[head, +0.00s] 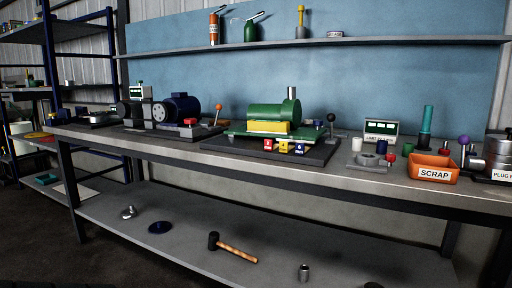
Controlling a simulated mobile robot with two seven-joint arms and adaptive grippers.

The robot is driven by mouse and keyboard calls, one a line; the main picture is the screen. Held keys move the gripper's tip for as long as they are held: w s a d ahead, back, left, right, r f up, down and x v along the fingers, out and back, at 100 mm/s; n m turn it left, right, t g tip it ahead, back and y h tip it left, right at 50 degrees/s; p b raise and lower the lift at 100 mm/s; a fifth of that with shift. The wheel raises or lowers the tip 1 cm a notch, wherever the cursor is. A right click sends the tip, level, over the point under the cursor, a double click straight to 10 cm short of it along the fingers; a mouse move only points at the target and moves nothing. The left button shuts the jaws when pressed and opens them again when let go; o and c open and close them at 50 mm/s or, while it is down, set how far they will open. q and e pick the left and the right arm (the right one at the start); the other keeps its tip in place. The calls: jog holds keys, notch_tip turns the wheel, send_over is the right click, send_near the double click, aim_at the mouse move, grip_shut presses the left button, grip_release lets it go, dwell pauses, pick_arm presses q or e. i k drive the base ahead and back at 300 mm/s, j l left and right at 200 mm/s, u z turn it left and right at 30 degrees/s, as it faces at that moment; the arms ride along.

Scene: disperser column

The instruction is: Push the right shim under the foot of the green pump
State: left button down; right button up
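The green pump (274,115) sits on a dark base plate (235,146) on the workbench, right of the middle. A green plate (238,130) lies under it, with a yellow block (262,127) at the pump's front. Three small labelled blocks stand in a row at the front edge: red (268,144), yellow (283,146) and blue (299,148). They may be the shims, but I cannot tell which one fits. The gap under the pump's foot is too small to make out. Neither gripper is in view.
A dark blue motor (182,107) stands left of the pump. Right of it are a display box (381,129), a grey fixture (368,160) and an orange scrap bin (432,170). A lever with a black knob (331,118) rises beside the pump. A hammer (232,248) lies on the lower shelf.

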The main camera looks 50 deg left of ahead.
aim_at(284, 148)
jog(key=u, duration=1.55)
